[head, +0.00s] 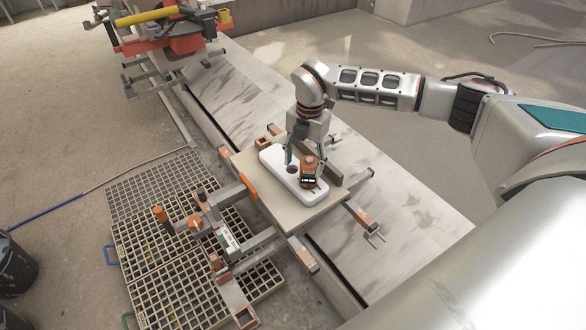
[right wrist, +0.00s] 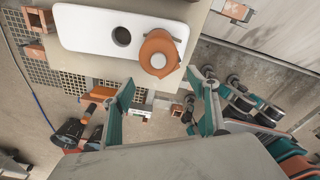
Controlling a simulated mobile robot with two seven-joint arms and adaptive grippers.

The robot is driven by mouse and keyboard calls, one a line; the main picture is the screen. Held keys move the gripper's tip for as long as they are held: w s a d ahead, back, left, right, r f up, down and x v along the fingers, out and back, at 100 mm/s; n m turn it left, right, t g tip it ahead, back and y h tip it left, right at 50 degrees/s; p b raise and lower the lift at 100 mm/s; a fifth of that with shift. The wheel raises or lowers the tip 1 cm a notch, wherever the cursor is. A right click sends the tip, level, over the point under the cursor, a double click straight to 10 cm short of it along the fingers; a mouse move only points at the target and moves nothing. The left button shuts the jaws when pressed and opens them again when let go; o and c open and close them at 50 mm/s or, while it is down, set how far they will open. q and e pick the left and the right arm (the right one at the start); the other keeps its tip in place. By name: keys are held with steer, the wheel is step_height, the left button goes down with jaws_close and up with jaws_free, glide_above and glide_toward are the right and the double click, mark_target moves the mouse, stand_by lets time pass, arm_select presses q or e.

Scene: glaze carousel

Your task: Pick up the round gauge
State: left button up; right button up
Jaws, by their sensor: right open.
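The round gauge is an orange, round-bodied piece with a dark label band (head: 309,171). It stands upright on one end of a long white block (head: 279,161), beside a round hole in the block. In the right wrist view the gauge (right wrist: 158,58) shows from above with a pale round cap, and the white block (right wrist: 85,28) shows its dark hole. My right gripper (head: 306,156) is open and empty, just behind and above the gauge. In the right wrist view the gauge lies beyond the open fingertips (right wrist: 167,84), with no finger seen around it. My left gripper is out of view.
The white block lies on a pale board (head: 327,213) on a metal clamp frame with orange-capped arms. A dark upright strip (head: 332,173) stands close by the gauge. An orange machine (head: 180,35) stands far back.

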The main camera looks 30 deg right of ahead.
mark_target(309, 158)
steer(key=shift+w+d+r+m+h, duration=0.15)
steer(key=shift+w+d+r, duration=0.2)
steer(key=shift+d+r, duration=0.15)
steer(key=shift+w+d+r+m+h, duration=0.15)
steer(key=shift+w+d+r, duration=0.2)
steer(key=shift+d, duration=0.25)
steer(key=shift+w+d, duration=0.15)
steer(key=shift+d, duration=0.2)
steer(key=shift+f, duration=0.85)
steer(key=f, duration=0.2)
steer(key=f+b, duration=0.1)
steer(key=f, duration=0.3)
steer(key=shift+s+b, duration=0.25)
steer(key=shift+b, duration=0.1)
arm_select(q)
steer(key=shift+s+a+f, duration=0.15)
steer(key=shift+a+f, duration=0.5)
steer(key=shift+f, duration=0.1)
arm_select(e)
steer(key=shift+r, duration=0.15)
steer(key=c, duration=1.2)
